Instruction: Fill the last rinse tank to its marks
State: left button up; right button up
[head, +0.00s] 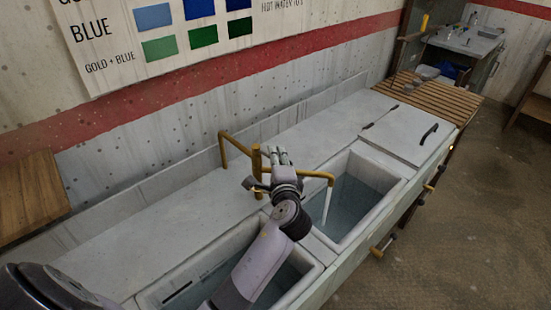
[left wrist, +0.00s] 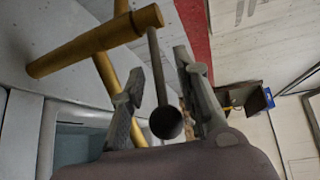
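A brass tap (head: 257,161) stands behind the tanks, with one spout bent left and one reaching right. The right spout (head: 318,175) ends over the right open tank (head: 378,160), and a thin pale stream falls from it into the water there. The left open tank (head: 222,248) also holds water, partly hidden by my arm. My left gripper (head: 276,155) is at the tap. In the left wrist view its fingers are apart, on either side of the tap's thin lever with a dark ball knob (left wrist: 166,122). I see no clear finger contact. Fill marks cannot be made out. My right gripper is not in view.
A closed lid (head: 408,132) with a dark handle covers the counter right of the open tanks. A slatted wooden rack (head: 430,92) lies beyond it. Brass valves (head: 384,246) stick out along the front. A wooden board (head: 30,195) is at left. The floor at right is clear.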

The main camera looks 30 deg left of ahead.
pick_arm(q)
jog(key=shift+f, duration=0.1)
grip_shut()
